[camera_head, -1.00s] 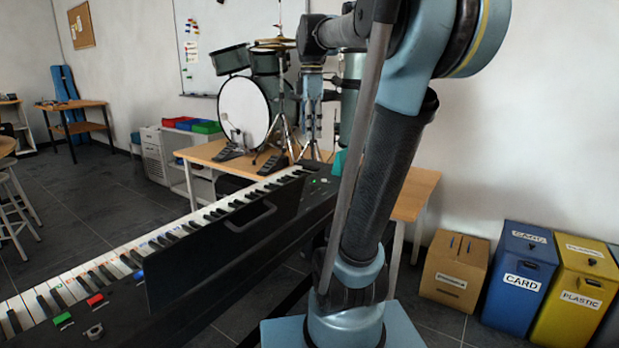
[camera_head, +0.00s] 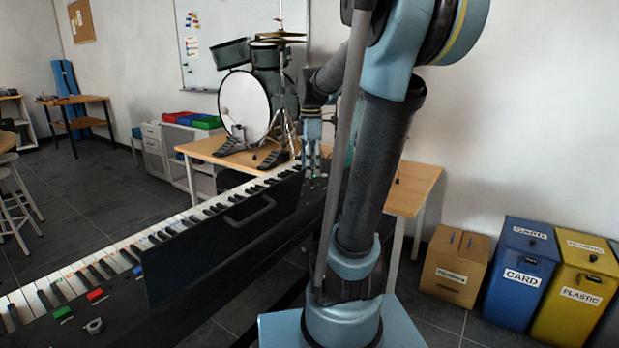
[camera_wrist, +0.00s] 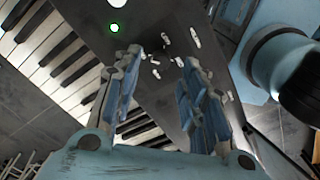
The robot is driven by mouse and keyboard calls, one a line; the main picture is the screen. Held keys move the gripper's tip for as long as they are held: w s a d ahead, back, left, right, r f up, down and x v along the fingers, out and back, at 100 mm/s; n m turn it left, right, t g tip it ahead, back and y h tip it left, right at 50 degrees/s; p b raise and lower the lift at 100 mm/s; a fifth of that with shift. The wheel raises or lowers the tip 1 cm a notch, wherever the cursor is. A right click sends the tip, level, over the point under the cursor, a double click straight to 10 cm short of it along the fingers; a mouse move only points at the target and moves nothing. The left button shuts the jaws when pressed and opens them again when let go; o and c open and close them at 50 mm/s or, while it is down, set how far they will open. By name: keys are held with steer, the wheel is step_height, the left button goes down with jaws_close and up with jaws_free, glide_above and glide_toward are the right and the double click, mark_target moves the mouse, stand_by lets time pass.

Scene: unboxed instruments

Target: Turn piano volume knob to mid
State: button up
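The black electronic piano (camera_head: 215,250) stretches diagonally across the body camera view. My gripper (camera_head: 312,172) points down over the controls at its far end, fingers apart. In the wrist view my open gripper (camera_wrist: 163,60) has nothing between its blue fingers. Several small white controls (camera_wrist: 155,73) show on the dark panel between and beyond the fingertips. I cannot tell which of them is the volume knob, or whether a finger touches one. A grey knob-like part (camera_head: 93,326) sits at the piano's near end, far from my gripper.
A green-ringed light (camera_wrist: 115,27) and the piano keys (camera_wrist: 60,60) lie left of the fingers in the wrist view. A wooden table (camera_head: 415,185) and a drum kit (camera_head: 245,105) stand behind the piano. Bins (camera_head: 520,270) stand at the right.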

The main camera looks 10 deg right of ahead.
mark_target(311, 182)
steer(key=shift+f, duration=1.85)
jaws_close()
